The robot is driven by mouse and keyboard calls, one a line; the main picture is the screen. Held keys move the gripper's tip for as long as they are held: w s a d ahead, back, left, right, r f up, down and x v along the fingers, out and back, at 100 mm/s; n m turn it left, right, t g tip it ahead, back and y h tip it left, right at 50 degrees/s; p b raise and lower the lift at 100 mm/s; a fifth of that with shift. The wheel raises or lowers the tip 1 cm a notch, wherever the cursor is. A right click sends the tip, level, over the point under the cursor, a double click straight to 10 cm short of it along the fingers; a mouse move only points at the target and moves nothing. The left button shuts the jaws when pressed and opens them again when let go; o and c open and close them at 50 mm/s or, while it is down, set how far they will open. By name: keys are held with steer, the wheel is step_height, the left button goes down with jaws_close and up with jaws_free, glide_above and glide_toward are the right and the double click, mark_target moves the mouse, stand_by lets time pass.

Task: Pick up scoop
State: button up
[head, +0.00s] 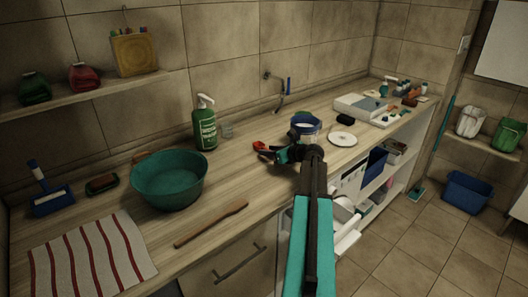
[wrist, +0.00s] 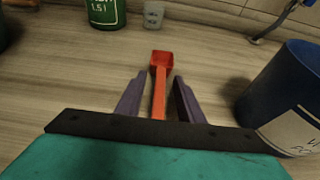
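The red scoop (wrist: 161,59) lies on the wooden counter in the wrist view, its bowl pointing away and its handle running back toward my gripper (wrist: 159,76). The fingers stand on either side of the handle, with gaps on both sides, so the gripper is open. The rear end of the handle is hidden behind the gripper's body. In the head view the scoop's red bowl (head: 259,146) shows just left of my gripper (head: 266,153). Whether the fingers are level with the handle or above it, I cannot tell.
A blue container with a white label (wrist: 290,95) stands close to the right of my gripper. A green bottle (wrist: 105,12) and a small clear cup (wrist: 154,14) stand beyond the scoop. A green basin (head: 170,180) and a wooden spatula (head: 212,224) are farther left.

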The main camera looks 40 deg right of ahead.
steer(key=shift+w, duration=0.2)
stand_by(0.4)
jaws_close()
steer(key=shift+r, duration=0.15)
steer(key=shift+r+b, duration=0.4)
steer(key=shift+r, duration=0.8)
steer(key=s+d+b, duration=0.1)
steer(key=s, duration=0.4)
steer(key=s+d+r, duration=0.1)
steer(key=s+d, duration=0.1)
steer(key=s, duration=0.3)
steer(key=s+d+r+b, duration=0.1)
steer(key=s, duration=0.4)
steer(key=shift+s+d+r+b, duration=0.1)
steer(key=shift+s+d+b, duration=0.1)
steer(key=shift+d+b, duration=0.15)
